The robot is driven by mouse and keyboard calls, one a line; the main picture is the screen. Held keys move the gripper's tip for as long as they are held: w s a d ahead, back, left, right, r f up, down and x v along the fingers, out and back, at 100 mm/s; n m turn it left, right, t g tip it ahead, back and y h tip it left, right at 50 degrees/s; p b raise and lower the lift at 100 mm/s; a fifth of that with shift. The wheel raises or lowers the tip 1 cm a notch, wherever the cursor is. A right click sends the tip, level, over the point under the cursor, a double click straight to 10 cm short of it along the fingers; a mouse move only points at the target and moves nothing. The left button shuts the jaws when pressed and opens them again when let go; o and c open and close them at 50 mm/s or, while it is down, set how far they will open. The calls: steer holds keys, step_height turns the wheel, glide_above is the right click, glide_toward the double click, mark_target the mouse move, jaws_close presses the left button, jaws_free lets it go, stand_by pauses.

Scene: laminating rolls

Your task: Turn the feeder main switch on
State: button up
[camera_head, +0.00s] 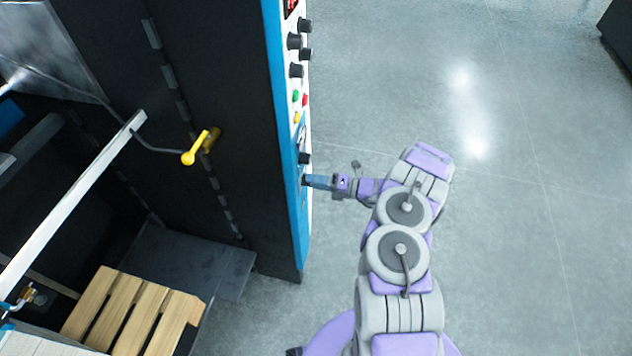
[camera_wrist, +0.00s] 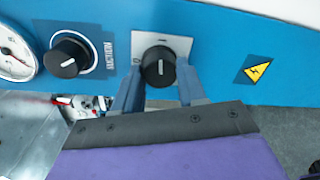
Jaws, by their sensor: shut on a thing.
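The feeder main switch is a black rotary knob (camera_wrist: 158,66) on a small pale plate (camera_wrist: 180,45) with marks at its left and top. A short light line on the knob's face looks about upright, toward the top mark. My gripper (camera_wrist: 159,76) has one blue-grey finger on each side of the knob and is shut on it. In the head view my gripper (camera_head: 312,181) reaches left to the lower part of the machine's panel (camera_head: 304,225). The switch is mostly hidden there by the fingers.
A suction knob (camera_wrist: 68,56) and a round gauge (camera_wrist: 14,56) sit left of the switch, and a yellow warning label (camera_wrist: 257,70) to its right. Several knobs and buttons (camera_head: 296,70) line the panel above. A wooden pallet (camera_head: 130,308) lies lower left.

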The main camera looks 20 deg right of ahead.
steer(key=shift+w+d+m, duration=0.15)
steer(key=shift+m, duration=0.65)
steer(key=o, duration=0.9)
steer(key=shift+w+f, duration=0.1)
steer(key=shift+f, duration=0.05)
steer(key=shift+o, duration=0.8)
steer(key=p+v, duration=0.2)
steer(key=v, duration=1.5)
steer(key=shift+d, duration=0.3)
